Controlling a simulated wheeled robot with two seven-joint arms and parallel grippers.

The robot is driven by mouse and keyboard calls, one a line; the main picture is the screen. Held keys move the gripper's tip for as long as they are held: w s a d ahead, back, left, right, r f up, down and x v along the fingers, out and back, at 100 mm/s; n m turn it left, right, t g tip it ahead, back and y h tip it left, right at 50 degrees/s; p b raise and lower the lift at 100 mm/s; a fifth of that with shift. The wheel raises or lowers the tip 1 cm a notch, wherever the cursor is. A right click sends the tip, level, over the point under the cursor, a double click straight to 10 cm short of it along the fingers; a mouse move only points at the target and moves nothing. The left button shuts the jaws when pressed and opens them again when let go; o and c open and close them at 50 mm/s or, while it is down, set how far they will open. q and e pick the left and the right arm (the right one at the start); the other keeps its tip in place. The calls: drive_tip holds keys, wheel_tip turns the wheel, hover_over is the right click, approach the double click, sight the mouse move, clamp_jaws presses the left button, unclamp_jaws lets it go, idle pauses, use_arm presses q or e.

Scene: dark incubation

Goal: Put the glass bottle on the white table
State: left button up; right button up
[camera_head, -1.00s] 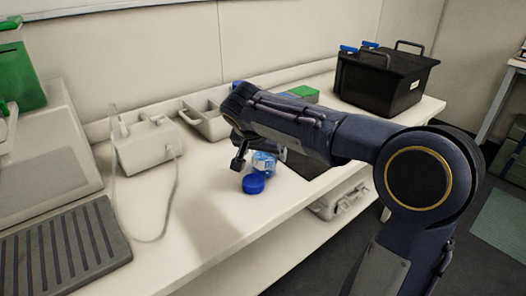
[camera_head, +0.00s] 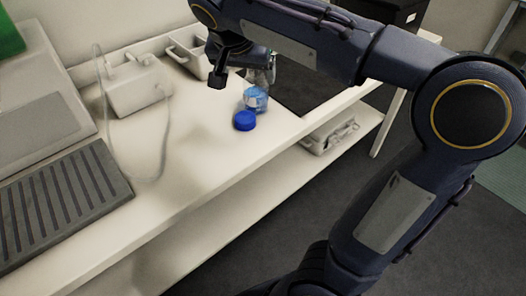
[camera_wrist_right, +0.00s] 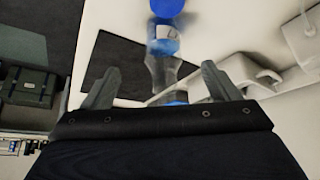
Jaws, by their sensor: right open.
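The glass bottle (camera_head: 256,98) is clear, with a blue cap and a pale label. It appears to lie on the white table (camera_head: 205,150) near its front edge, cap toward the head camera. My right gripper (camera_head: 243,74) is open at the bottle's far end, partly hiding it. In the right wrist view, the bottle (camera_wrist_right: 163,42) runs down between the spread fingers of the right gripper (camera_wrist_right: 159,68), with visible space on both sides. Whether a finger touches it I cannot tell. My left gripper is not in view.
A white device with a tube (camera_head: 137,90) and a grey open tray (camera_head: 188,52) stand behind and left. A dark ribbed mat (camera_head: 62,205) lies at the left. A dark panel (camera_head: 310,88) is right of the bottle. A grey case (camera_head: 330,134) sits on the lower shelf.

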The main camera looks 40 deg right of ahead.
drive_tip(key=s+a+f+n+y, duration=0.4)
drive_tip(key=s+f, duration=0.4)
drive_tip(key=s, duration=0.2)
drive_tip(key=s+a+f+n+t+y, duration=0.1)
drive_tip(key=s+a+f+n+y, duration=0.3)
drive_tip(key=s+f, duration=0.4)
drive_tip(key=shift+s+a+f+t, duration=0.25)
drive_tip(key=shift+s+a, duration=0.35)
drive_tip(key=shift+s, duration=0.5)
drive_tip(key=shift+r, duration=0.1)
wheel_tip(320, 180, up, 17)
drive_tip(key=p, duration=1.6)
drive_tip(key=shift+f+p, duration=0.2)
drive_tip(key=shift+p, duration=0.15)
